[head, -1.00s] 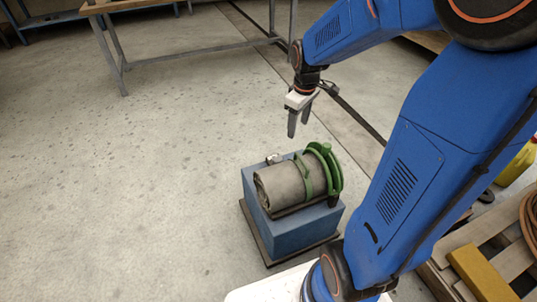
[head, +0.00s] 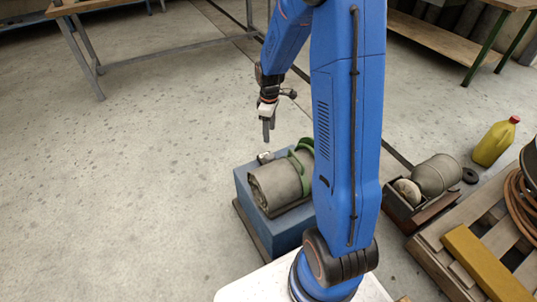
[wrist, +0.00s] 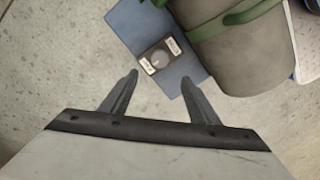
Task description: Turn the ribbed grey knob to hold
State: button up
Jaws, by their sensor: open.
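The small knob (wrist: 158,59) is a grey round part on a dark plate with a pale label on each side. The lettering and the knob's setting are too small to read. The plate sits on a blue box (wrist: 128,24), beside a grey-brown roll (wrist: 240,55). My gripper (head: 268,138) points down above the box, near the knob. In the wrist view my gripper (wrist: 160,78) is open and empty, with the knob just beyond its fingertips.
A green strap and ring (head: 305,150) hold the roll, close to the knob. The floor to the left is clear.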

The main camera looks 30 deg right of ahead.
aim_at(269, 156)
notch_tip(269, 156, down, 14)
jog(key=shift+f, duration=0.2)
dwell(0.4)
jog(key=shift+c, duration=0.2)
jog(key=c, duration=1)
